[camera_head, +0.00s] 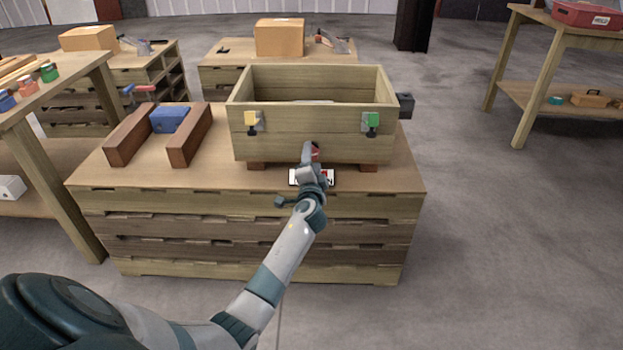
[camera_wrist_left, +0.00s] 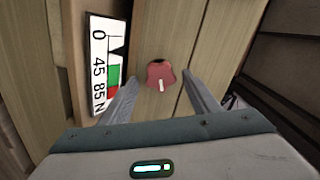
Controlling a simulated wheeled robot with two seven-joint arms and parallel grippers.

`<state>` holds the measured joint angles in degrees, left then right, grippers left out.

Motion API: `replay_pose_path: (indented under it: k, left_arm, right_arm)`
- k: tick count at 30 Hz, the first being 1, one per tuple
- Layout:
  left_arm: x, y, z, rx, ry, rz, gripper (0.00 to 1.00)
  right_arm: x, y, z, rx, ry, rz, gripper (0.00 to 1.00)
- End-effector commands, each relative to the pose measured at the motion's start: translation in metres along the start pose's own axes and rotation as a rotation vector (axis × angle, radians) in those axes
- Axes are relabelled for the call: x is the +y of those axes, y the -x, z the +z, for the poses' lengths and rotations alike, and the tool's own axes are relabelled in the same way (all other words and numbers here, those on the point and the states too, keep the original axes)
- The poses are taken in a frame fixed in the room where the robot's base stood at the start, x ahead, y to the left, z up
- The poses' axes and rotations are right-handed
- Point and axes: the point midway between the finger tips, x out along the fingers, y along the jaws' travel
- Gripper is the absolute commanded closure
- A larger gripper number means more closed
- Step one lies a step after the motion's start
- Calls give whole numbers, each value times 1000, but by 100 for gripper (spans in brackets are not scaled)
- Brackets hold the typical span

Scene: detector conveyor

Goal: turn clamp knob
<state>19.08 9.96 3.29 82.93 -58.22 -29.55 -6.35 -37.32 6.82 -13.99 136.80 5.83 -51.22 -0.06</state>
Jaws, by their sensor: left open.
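The clamp knob (camera_wrist_left: 161,75) is a red lobed knob with a white mark, on the wooden front in the left wrist view. In the head view a bit of the red knob (camera_head: 316,152) shows beside my left gripper (camera_head: 308,150), at the lower front of the wooden box (camera_head: 280,143). My left gripper also shows in the left wrist view (camera_wrist_left: 158,85); its fingers are apart, one on each side of the knob, with gaps visible. A white scale plate (camera_wrist_left: 104,65) with numbers and green and red bands is left of the knob there. My right gripper is not in view.
The box stands on a wooden bench (camera_head: 240,184), with a yellow latch (camera_head: 251,119) and a green latch (camera_head: 372,120) on its front. Two brown blocks (camera_head: 190,136) flank a blue block (camera_head: 170,119) at the left.

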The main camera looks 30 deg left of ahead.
Motion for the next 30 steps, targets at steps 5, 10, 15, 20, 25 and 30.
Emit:
replay_pose_path:
  k: [5, 10, 15, 20, 25, 30]
  left_arm:
    - [0, 17, 0, 0, 0, 1, 44]
    - [0, 44, 0, 0, 2, 2, 44]
    - [1, 79, 0, 0, 2, 3, 44]
    - [1, 112, 0, 0, 1, 3, 44]
    - [1, 142, 0, 0, 1, 3, 44]
    - [1, 162, 0, 0, 0, 2, 44]
  right_arm:
    - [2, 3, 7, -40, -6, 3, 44]
    - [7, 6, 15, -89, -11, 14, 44]
    - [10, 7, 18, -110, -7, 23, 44]
    - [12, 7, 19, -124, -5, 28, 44]
    - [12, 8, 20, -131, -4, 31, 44]
    - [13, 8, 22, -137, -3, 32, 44]
